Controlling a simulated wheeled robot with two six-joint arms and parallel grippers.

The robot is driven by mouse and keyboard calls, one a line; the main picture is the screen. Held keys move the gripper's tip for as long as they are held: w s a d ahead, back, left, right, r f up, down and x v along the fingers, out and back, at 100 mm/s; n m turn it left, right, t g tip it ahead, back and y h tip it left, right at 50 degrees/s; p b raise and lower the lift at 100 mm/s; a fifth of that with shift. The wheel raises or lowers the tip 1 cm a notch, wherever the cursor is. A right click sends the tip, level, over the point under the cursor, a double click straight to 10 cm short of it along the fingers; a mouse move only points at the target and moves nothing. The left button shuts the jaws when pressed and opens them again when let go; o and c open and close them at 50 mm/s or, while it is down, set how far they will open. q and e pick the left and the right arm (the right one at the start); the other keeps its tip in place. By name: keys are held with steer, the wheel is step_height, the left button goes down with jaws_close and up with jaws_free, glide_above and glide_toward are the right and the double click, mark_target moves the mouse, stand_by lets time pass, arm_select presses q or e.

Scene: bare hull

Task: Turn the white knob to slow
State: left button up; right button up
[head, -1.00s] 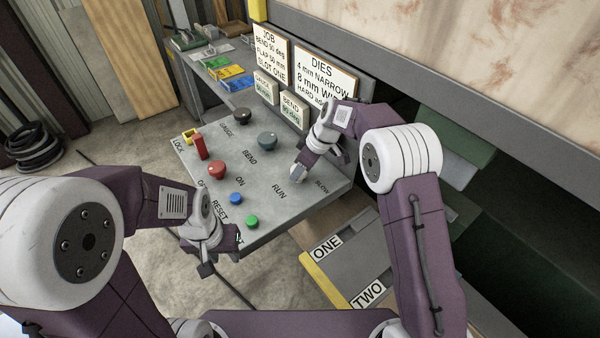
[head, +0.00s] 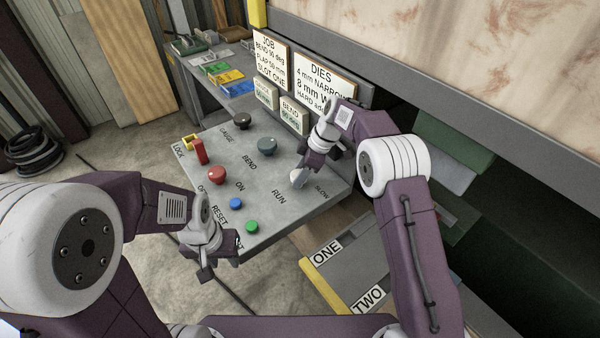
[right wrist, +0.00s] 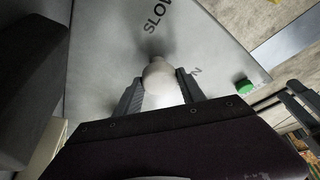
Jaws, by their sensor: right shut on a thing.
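The white knob (head: 297,178) stands on the grey control panel between the RUN label (head: 279,197) and the SLOW label (head: 322,192). My right gripper (head: 306,168) reaches it from the upper right. In the right wrist view the knob's pale round top (right wrist: 160,78) sits between the two fingers of my right gripper (right wrist: 158,90), which is shut on it. The fingers partly hide the knob, and I cannot tell exactly which label it points to. My left gripper (head: 220,254) hangs at the panel's near left edge, fingers apart and empty.
The panel (head: 262,180) also carries a red knob (head: 218,174), a blue button (head: 236,203), a green button (head: 252,227), dark knobs (head: 267,147) and a red lock lever (head: 200,152). Sign boards stand behind. A slotted rack (head: 350,270) lies at the lower right.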

steer(key=shift+w+r, duration=0.1)
steer(key=o, duration=1.4)
steer(key=shift+c, duration=0.2)
steer(key=shift+d, duration=0.1)
steer(key=v, duration=0.7)
steer(key=shift+r+b, duration=0.2)
steer(key=shift+b, duration=0.2)
steer(key=shift+d, duration=0.15)
